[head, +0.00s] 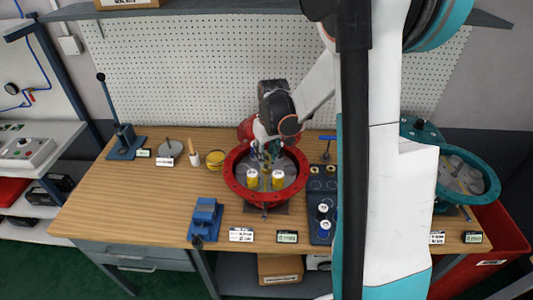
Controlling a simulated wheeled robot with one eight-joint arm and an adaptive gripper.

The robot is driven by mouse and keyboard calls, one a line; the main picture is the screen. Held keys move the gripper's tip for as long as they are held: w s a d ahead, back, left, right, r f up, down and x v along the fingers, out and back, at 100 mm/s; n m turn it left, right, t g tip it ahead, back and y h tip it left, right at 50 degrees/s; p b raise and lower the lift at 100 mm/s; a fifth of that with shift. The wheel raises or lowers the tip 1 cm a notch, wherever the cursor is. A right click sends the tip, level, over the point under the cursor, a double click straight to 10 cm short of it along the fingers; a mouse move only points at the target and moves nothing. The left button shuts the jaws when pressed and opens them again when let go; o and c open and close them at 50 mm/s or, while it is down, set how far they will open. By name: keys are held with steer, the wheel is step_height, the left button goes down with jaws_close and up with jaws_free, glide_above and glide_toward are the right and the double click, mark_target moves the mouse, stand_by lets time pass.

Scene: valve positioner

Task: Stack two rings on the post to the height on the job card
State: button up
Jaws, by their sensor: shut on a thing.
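My gripper (270,158) points down over the back of a round red-rimmed housing (233,183) on the bench. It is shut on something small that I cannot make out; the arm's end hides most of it. Two yellow cylinders with pale tops, a left one (252,179) and a right one (278,180), stand inside the housing in front of my gripper. I cannot make out the post clearly; it may be hidden by the gripper. White round parts, possibly rings, sit in a dark blue tray (314,236) to the right. A white card (241,234) lies at the front edge, its print too small to read.
A blue vise-like block (205,217) stands front left. A lever press (125,140), a grey disc with a pin (171,148) and a yellow round part (215,160) stand further back. A teal housing (485,178) is at right.

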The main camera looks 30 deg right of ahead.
steer(key=shift+f+b, duration=0.8)
steer(key=shift+f, duration=0.2)
steer(key=o, duration=1.1)
steer(key=shift+o, duration=0.2)
step_height(320, 180, up, 12)
steer(key=s, duration=0.1)
steer(key=shift+s, duration=0.4)
steer(key=shift+a, duration=0.1)
